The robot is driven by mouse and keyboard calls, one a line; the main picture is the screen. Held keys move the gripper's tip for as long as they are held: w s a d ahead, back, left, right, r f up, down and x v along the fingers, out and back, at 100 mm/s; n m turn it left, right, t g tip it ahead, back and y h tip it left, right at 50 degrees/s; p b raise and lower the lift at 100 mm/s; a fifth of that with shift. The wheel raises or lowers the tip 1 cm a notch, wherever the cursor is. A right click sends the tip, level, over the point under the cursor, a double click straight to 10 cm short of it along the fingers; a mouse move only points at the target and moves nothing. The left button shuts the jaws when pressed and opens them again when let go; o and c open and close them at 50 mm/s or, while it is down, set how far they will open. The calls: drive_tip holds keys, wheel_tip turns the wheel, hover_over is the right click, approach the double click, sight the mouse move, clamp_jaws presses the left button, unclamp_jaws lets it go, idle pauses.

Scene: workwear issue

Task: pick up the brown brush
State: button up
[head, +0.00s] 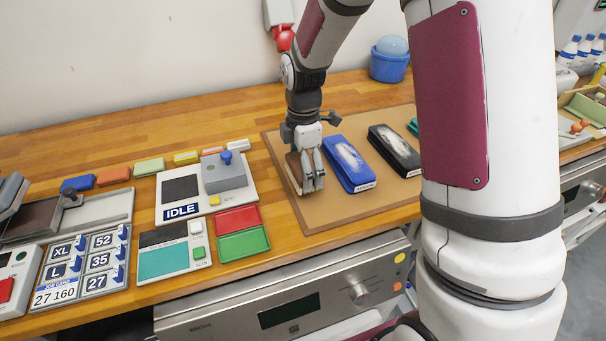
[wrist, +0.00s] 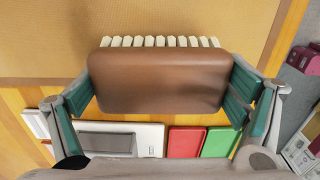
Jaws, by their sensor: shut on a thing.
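The brown brush (wrist: 160,80) has a smooth brown back and a row of pale bristles along its far edge in the wrist view. My gripper (wrist: 165,95) is shut on it, with a teal-padded finger against each short end. In the head view my gripper (head: 312,186) points down at the left end of the tan board (head: 385,197). There the brush (head: 293,170) is mostly hidden behind the fingers. I cannot tell whether the brush touches the board or is slightly above it.
Left of the board are a red and green tray (head: 240,232) and an IDLE-marked device (head: 206,187). A blue bucket (head: 389,66) stands at the back.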

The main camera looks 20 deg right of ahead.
drive_tip(key=s+d, duration=0.1)
drive_tip(key=s, duration=0.4)
drive_tip(key=s+d+r, duration=0.1)
drive_tip(key=s, duration=0.4)
drive_tip(key=s+d+r, duration=0.1)
drive_tip(key=s, duration=0.4)
drive_tip(key=shift+s+d+p, duration=0.25)
drive_tip(key=shift+d+p, duration=0.05)
drive_tip(key=shift+d, duration=0.1)
